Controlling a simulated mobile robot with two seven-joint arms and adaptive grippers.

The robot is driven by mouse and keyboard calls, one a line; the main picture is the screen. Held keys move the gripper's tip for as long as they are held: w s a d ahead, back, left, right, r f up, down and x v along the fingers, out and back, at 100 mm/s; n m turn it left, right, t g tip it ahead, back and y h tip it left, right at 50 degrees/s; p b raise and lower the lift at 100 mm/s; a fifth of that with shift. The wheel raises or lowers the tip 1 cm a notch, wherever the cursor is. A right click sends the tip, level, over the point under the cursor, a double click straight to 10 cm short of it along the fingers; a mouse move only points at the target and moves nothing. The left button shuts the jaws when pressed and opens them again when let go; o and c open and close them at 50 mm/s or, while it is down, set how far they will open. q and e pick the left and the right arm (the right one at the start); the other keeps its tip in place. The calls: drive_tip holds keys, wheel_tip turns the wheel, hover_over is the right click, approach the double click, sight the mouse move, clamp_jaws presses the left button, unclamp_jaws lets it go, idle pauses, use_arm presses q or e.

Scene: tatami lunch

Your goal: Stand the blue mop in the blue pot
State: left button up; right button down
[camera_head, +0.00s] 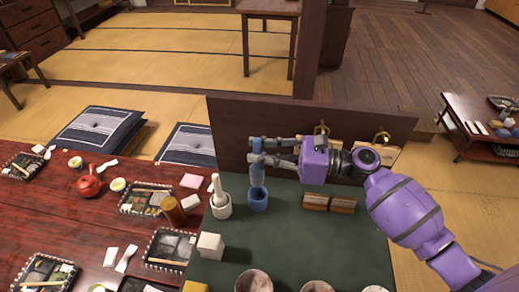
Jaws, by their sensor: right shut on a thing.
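The blue mop (257,174) is upright between the fingertips of my right gripper (259,153), in the head view. Its blue top shows just above the fingers. Its lower part reaches down to the mouth of the blue pot (259,203), which stands on the dark green mat. The mop's lower end is hidden, so I cannot tell how deep it sits or whether it touches the bottom. My right gripper is shut on the mop, above the pot, with its purple arm coming from the right. My left gripper is not in view.
A white pot (221,211) with a white mop stands close left of the blue pot. A brown upright board (362,120) rises behind the green mat (290,240). A white block (210,246) and several bowls are nearer me.

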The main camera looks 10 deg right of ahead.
sight(260, 174)
drive_tip(key=shift+f+b, duration=1.05)
drive_tip(key=shift+f, duration=0.85)
drive_tip(key=shift+f+b, duration=0.8)
drive_tip(key=shift+f, duration=1.35)
drive_tip(key=c, duration=1.7)
unclamp_jaws()
drive_tip(key=shift+c, duration=0.2)
drive_tip(key=shift+o, duration=0.3)
